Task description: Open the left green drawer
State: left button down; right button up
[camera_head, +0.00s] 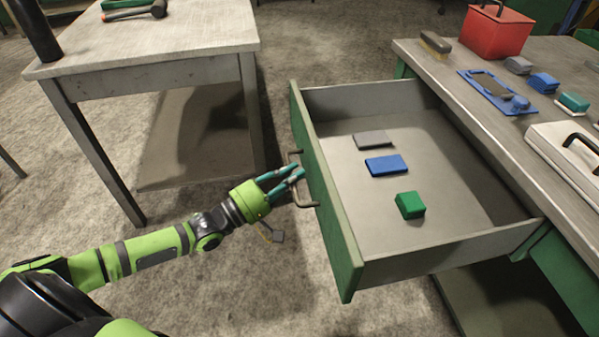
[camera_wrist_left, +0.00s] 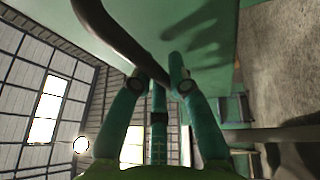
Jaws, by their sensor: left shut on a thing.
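The green drawer (camera_head: 330,200) stands pulled far out from the workbench on the right, its inside in plain view. Its dark bar handle (camera_head: 305,195) is on the green front, facing left. My left gripper (camera_head: 297,174) reaches in from the left and is shut on this handle. The left wrist view shows the dark handle (camera_wrist_left: 118,35) crossing close by the teal fingers (camera_wrist_left: 160,85), with the green drawer front (camera_wrist_left: 205,30) behind. Inside the drawer lie a grey block (camera_head: 371,138), a blue block (camera_head: 386,165) and a green block (camera_head: 409,205). My right gripper is not in view.
The workbench top (camera_head: 440,75) carries a brush (camera_head: 435,45), a red box (camera_head: 497,32), a blue tray (camera_head: 480,88) and several small blocks. A grey table (camera_head: 160,45) with a hammer (camera_head: 135,11) stands at upper left. The floor between is clear.

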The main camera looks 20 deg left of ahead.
pick_arm(q)
jog(key=c, duration=1.1)
grip_release()
jog(key=shift+c, duration=0.2)
jog(key=shift+s+a, duration=0.1)
jog(key=v, duration=1.2)
